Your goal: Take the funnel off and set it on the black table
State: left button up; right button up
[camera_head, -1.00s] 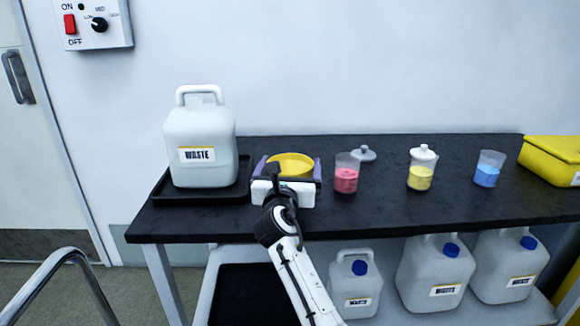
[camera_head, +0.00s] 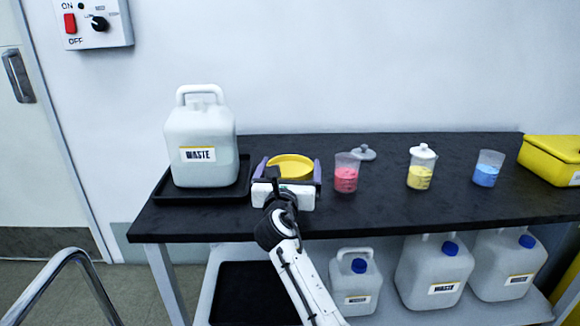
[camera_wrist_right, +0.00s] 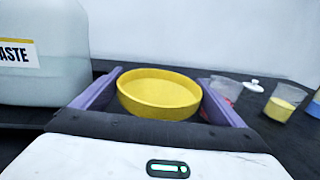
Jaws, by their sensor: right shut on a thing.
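The yellow funnel (camera_head: 291,168) shows as a round, shallow yellow rim over the black table (camera_head: 450,206), to the right of the large waste container. My right gripper (camera_head: 287,171) is shut on it, with a purple finger on each side. In the right wrist view, the funnel (camera_wrist_right: 160,92) sits upright between the two purple fingers (camera_wrist_right: 160,98). Its lower part is hidden by the gripper body, so I cannot tell whether it touches the table. The large white waste container (camera_head: 203,130) stands on a black tray (camera_head: 176,195) and has no funnel on it. My left gripper is not in view.
A beaker of red powder (camera_head: 346,180) stands close to the right of my gripper, with a grey lid (camera_head: 364,153) behind it. Yellow (camera_head: 420,178) and blue (camera_head: 486,176) powder beakers and a yellow box (camera_head: 552,155) are farther right. The front right of the table is clear.

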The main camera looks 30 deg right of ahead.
jog(key=shift+f, duration=0.4)
jog(key=shift+f, duration=0.35)
jog(key=o, duration=0.8)
jog(key=shift+a, duration=0.1)
